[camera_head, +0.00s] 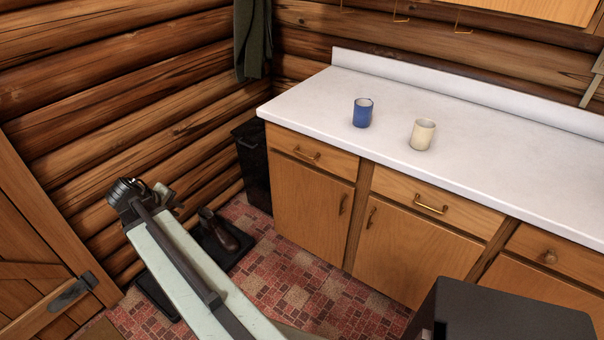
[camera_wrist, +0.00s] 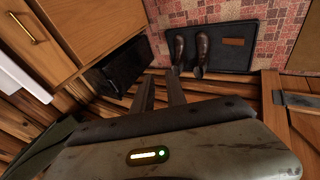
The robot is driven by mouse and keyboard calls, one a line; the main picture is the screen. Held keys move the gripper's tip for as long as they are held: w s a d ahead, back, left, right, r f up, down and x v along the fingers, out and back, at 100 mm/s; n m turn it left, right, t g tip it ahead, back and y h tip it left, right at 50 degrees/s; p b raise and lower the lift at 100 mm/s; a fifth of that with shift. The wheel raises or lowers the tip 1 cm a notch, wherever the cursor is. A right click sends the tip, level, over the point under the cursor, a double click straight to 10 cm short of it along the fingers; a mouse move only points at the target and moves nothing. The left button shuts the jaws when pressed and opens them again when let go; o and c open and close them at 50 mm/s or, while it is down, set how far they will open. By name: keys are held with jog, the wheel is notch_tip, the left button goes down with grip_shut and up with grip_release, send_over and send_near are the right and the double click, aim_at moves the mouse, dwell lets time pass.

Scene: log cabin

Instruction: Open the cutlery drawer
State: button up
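Three drawers line the cabinet front under the white counter. The left drawer (camera_head: 330,160) has a brass bar handle, the middle drawer (camera_head: 462,213) has a brass bar handle, and the right drawer (camera_head: 575,275) has a round knob. All three look closed. I cannot tell which holds cutlery. My gripper (camera_head: 168,197) is well left of the cabinet, by the log wall. In the wrist view my gripper (camera_wrist: 160,78) has its two fingers apart with nothing between them. That view also shows a cabinet front with a brass handle (camera_wrist: 27,28) at the upper left.
A blue cup (camera_head: 362,113) and a cream cup (camera_head: 423,134) stand on the counter (camera_head: 300,105). A black bin (camera_head: 254,165) stands at the cabinet's left end. Boots (camera_head: 220,230) rest on a dark tray by the wall. A dark box shape is at the lower right.

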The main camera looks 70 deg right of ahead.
jog(key=s+d+f+g+h+b, duration=0.15)
jog(key=s+d, duration=0.25)
jog(key=d, duration=0.4)
jog(key=s+d+f+h+b, duration=0.1)
jog(key=s+d+h+b, duration=0.15)
jog(key=d, duration=0.45)
jog(key=s+d+f+g+h+b, duration=0.1)
jog(key=s+d+f+b, duration=0.15)
jog(key=s+d, duration=0.4)
jog(key=g+h+b, duration=0.2)
jog(key=h+b, duration=0.1)
jog(key=b, duration=0.3)
send_near(304, 155)
jog(key=d+f, duration=0.1)
jog(key=d, duration=0.2)
jog(key=b+x, duration=0.1)
jog(key=x, duration=0.6)
jog(key=shift+s+d, duration=0.15)
jog(key=shift+d, duration=0.1)
grip_shut()
jog(key=shift+a, duration=0.2)
